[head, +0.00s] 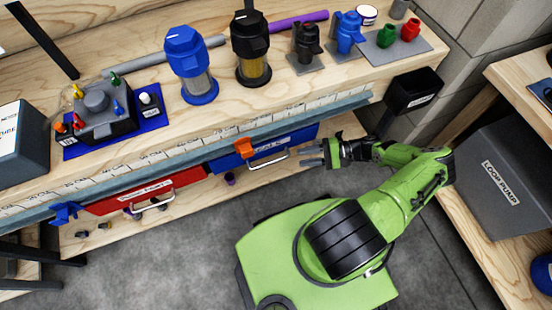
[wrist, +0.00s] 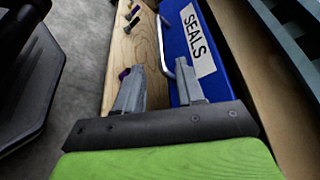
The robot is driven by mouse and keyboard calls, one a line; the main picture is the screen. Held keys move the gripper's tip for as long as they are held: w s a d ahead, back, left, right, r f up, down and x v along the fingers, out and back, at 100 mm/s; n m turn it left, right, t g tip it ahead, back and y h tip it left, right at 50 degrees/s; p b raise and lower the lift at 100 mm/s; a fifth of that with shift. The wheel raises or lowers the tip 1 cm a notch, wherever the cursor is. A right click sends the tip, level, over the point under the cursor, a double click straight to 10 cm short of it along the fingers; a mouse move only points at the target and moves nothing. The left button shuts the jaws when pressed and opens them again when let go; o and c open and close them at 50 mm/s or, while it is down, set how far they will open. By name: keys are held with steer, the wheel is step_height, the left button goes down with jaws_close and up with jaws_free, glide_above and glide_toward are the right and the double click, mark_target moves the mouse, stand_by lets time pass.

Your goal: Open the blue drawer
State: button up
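The blue drawer (head: 220,164) sits under the front edge of the workbench, right of the red drawer, and looks shut. Its white label reads SEALS in the wrist view, where the blue front (wrist: 188,91) runs along the right of my fingers. Its metal bar handle (head: 268,161) also shows in the wrist view (wrist: 161,42), just ahead of and between my fingertips. My gripper (head: 313,155) is off the right end of the handle in the head view. In the wrist view its two grey fingers (wrist: 160,76) are apart with nothing held.
The red drawer (head: 160,188) is to the left. An orange piece (head: 244,148) sits at the blue drawer's top edge. A wooden lower shelf (head: 210,205) with small parts lies below. Grey floor (head: 165,260) is clear at lower left.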

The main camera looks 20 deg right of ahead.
mark_target(277, 161)
steer(key=b+x, duration=0.1)
steer(key=x, duration=0.9)
steer(key=shift+w+a+f, duration=0.1)
steer(key=shift+a, duration=0.05)
jaws_close()
